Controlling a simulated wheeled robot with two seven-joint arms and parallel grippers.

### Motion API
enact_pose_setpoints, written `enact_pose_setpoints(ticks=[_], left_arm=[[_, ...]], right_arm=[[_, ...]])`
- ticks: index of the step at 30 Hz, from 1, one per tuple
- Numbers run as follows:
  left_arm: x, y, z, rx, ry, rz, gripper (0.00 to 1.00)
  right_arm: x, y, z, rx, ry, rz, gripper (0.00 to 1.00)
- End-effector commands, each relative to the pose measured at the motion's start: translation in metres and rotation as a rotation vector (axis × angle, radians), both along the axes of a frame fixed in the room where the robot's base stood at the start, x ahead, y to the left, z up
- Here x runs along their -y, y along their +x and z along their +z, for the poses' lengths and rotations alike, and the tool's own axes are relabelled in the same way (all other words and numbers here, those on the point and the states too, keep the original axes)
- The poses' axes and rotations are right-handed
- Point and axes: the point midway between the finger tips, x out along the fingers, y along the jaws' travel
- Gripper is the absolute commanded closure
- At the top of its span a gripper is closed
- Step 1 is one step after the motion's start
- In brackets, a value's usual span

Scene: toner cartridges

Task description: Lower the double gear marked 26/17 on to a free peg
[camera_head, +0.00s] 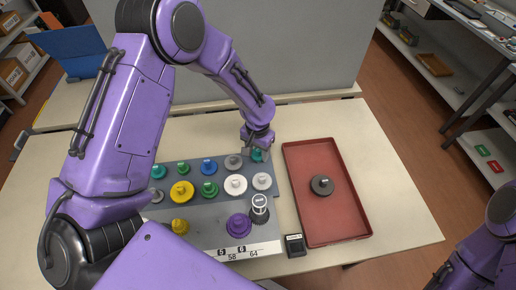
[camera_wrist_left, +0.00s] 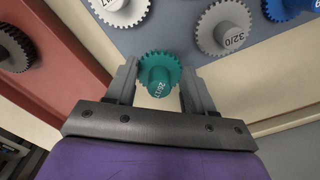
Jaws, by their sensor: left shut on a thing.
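My left gripper (camera_head: 257,149) is shut on a teal double gear (camera_wrist_left: 158,72), whose hub label appears to read 26/17. In the left wrist view the gear sits between the two fingers (camera_wrist_left: 160,88), its label towards the camera. In the head view the gear (camera_head: 257,156) shows just under the gripper, at the far right corner of the grey gear board (camera_head: 210,240). I cannot tell whether it touches the board or hangs above it. No free peg shows clearly; my left arm hides the board's left part. My right gripper is outside both views.
Several gears stand on the board, including a grey one marked 32/0 (camera_wrist_left: 224,27), a white one (camera_head: 261,181) and a purple one (camera_head: 238,225). A red tray (camera_head: 355,215) with a dark gear (camera_head: 322,186) lies to the right. A small black box (camera_head: 295,246) stands in front.

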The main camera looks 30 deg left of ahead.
Motion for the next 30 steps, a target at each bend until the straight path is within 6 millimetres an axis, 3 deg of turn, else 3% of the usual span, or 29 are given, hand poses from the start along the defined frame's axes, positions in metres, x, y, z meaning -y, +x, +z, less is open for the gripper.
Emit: enact_pose_setpoints(ticks=[30], left_arm=[[0.0005, -0.0006, -0.0045, 0.001, 0.0, 0.0, 0.76]], right_arm=[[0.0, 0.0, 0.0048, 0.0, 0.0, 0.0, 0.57]])
